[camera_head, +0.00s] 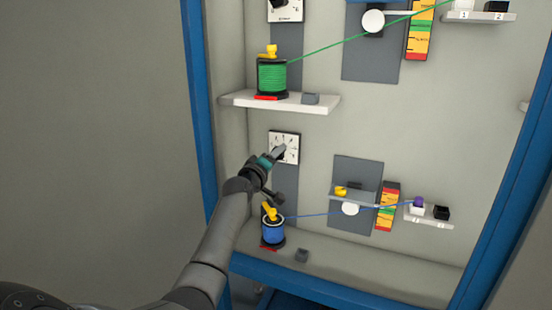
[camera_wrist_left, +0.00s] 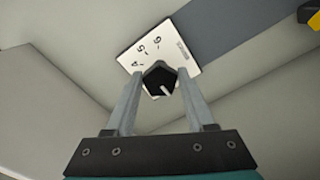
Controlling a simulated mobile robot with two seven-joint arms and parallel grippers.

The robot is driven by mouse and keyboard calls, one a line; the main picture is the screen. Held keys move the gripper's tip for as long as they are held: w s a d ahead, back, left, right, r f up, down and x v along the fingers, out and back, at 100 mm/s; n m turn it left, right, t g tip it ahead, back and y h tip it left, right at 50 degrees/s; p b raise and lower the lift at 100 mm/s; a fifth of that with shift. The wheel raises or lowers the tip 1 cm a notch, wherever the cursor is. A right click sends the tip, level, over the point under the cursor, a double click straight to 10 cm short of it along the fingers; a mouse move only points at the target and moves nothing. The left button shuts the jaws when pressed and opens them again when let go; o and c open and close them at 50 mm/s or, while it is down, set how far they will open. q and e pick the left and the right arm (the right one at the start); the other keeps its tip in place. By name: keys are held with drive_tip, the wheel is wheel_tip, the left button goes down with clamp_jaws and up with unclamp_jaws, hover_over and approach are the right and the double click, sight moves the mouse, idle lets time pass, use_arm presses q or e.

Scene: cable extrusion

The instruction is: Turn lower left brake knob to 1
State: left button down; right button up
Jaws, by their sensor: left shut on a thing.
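The lower left brake knob (camera_wrist_left: 156,76) is black with a white pointer mark and sits on a white dial plate (camera_wrist_left: 178,47). In the left wrist view the mark points down and to the right; some digits, seemingly 4, 5 and 6, show on the plate above the knob. In the head view the dial plate (camera_head: 291,138) is on the back wall, above the blue spool (camera_head: 273,231). My left gripper (camera_head: 278,154) is at the dial, its two grey fingers shut on the knob from both sides (camera_wrist_left: 159,74). My right gripper does not show.
A white shelf (camera_head: 325,104) with a green spool (camera_head: 272,76) juts out above my left gripper. A blue frame post (camera_head: 198,110) stands to the left. A blue cable runs right from the blue spool, past a grey panel (camera_head: 345,168).

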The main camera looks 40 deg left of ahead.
use_arm(q)
drive_tip(key=shift+m, duration=0.9)
drive_tip(key=shift+c, duration=1.5)
unclamp_jaws()
drive_tip(key=p+v, duration=0.3)
drive_tip(key=v, duration=1.2)
drive_tip(key=shift+s, duration=0.15)
